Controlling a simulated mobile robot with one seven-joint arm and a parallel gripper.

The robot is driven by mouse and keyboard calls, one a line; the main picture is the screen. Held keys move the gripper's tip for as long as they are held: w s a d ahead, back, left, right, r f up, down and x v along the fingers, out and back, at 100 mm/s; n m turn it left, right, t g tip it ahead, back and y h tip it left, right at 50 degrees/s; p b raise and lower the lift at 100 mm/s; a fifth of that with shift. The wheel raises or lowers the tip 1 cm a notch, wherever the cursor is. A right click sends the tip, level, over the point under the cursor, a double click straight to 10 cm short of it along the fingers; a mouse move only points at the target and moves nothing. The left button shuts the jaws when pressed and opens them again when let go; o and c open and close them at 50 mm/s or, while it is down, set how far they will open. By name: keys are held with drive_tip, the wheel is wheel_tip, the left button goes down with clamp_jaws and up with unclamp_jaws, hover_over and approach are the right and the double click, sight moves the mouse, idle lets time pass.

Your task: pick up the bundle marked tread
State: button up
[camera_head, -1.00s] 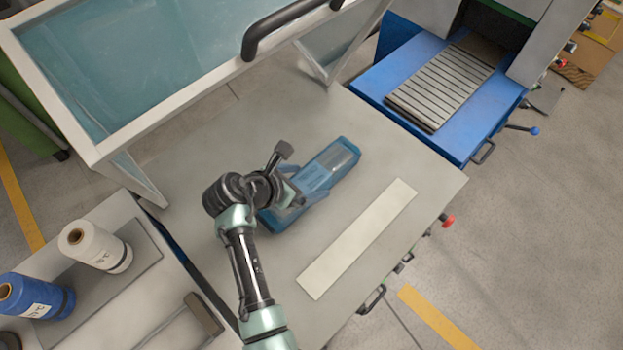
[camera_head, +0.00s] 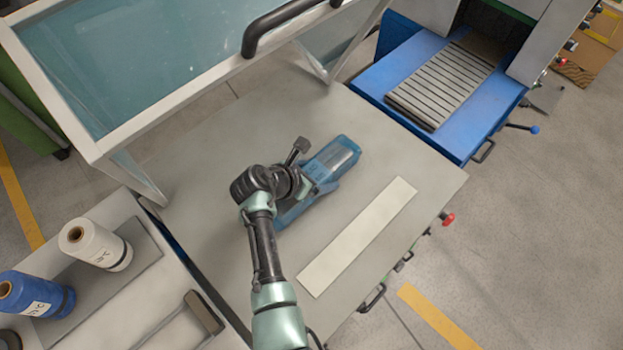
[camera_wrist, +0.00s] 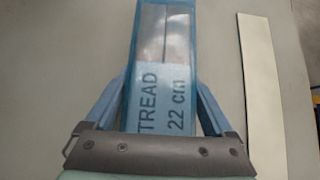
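The bundle marked tread (camera_head: 337,157) is a long blue-wrapped pack lying on the grey table. In the wrist view the bundle (camera_wrist: 165,40) has a clear window, and its pale label reads "TREAD 22 cm". My gripper (camera_wrist: 163,85) is over the near part of the bundle, with one blue finger along each long side. The fingers reach the bundle's edges with no clear gap, but whether they press on it cannot be told.
A long pale strip (camera_head: 357,238) lies to the right of the bundle. A white spool (camera_head: 95,245) and a blue spool (camera_head: 35,296) stand at lower left. A glazed raised guard (camera_head: 150,60) stands behind. A blue machine bed with slats (camera_head: 445,85) is at upper right.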

clamp_jaws()
drive_tip(key=shift+r, duration=0.1)
